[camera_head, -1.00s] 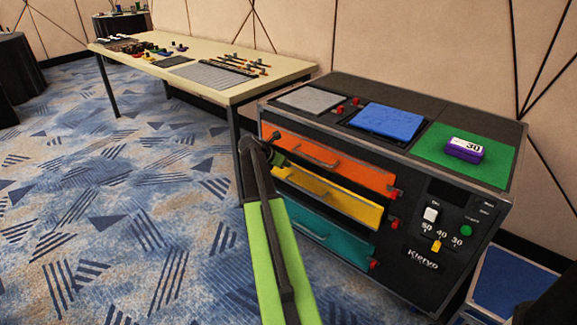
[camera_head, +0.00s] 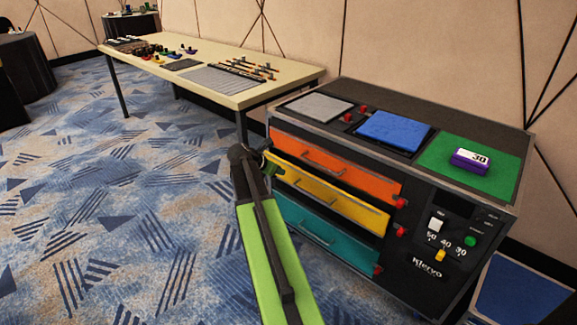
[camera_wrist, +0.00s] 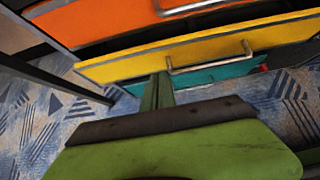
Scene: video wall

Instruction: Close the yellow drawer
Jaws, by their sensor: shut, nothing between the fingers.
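The yellow drawer (camera_head: 352,203) is the middle one of three in the black cabinet, between an orange and a teal drawer. In the wrist view the yellow drawer front (camera_wrist: 120,67) stands out from the cabinet, with a dark gap behind its top edge. Its metal handle (camera_wrist: 210,63) is right of my fingers. My gripper (camera_wrist: 161,82) is shut and empty, its tips at the lower edge of the yellow front, left of the handle. I cannot tell if they touch it. In the head view my gripper (camera_head: 268,160) is partly hidden by my arm, near the drawer's left end.
The orange drawer (camera_head: 375,178) is above and the teal drawer (camera_head: 350,247) below. The cabinet top holds a blue pad (camera_head: 395,129) and a purple-and-white block (camera_head: 470,160) on a green pad. A table (camera_head: 235,93) stands behind left. The carpet on the left is clear.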

